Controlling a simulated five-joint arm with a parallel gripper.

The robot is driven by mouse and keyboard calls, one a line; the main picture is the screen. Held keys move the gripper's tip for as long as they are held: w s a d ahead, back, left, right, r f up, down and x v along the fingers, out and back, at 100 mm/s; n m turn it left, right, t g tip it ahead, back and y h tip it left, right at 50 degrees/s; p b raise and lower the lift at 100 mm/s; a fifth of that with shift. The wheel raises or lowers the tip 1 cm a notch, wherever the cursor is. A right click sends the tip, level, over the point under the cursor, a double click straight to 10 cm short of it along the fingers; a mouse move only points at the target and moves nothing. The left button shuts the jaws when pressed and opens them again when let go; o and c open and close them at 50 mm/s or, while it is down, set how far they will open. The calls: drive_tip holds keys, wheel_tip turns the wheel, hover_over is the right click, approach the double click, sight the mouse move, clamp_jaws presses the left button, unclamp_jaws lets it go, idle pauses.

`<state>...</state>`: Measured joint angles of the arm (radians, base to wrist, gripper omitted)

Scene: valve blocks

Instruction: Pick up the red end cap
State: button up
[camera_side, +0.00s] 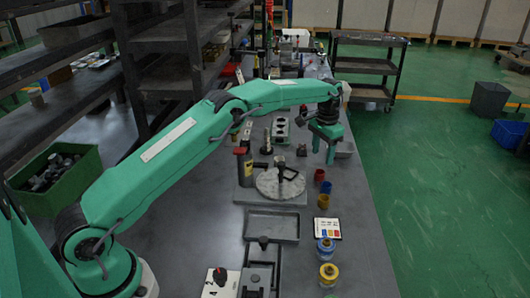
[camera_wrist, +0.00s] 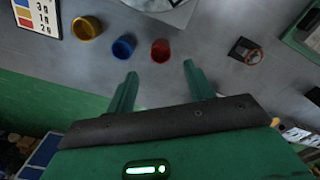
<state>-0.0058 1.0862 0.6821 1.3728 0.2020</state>
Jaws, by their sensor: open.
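The red end cap (camera_side: 319,174) stands on the bench near its right edge in the side view, at the far end of a short row with a blue cap (camera_side: 325,187) and a yellow cap (camera_side: 323,201). In the wrist view the red end cap (camera_wrist: 160,50) lies just beyond the gap between my fingertips. The blue cap (camera_wrist: 124,46) is close on its left, with the yellow cap (camera_wrist: 87,27) farther left. My gripper (camera_wrist: 160,69) is open and empty; in the side view my gripper (camera_side: 324,155) points down above the bench, beyond the red cap.
A round grey plate (camera_side: 270,185) on a base stands left of the caps. A colour-marked card (camera_side: 327,229), a blue-topped jar (camera_side: 326,248) and a yellow jar (camera_side: 329,274) stand nearer the camera. A small dark block (camera_wrist: 244,50) lies right of the red cap in the wrist view.

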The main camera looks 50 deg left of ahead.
sight(320, 170)
drive_tip(key=shift+f, duration=1.25)
drive_tip(key=shift+f, duration=0.1)
drive_tip(key=shift+f, duration=2.5)
drive_tip(key=shift+c, duration=0.2)
drive_tip(key=c, duration=1)
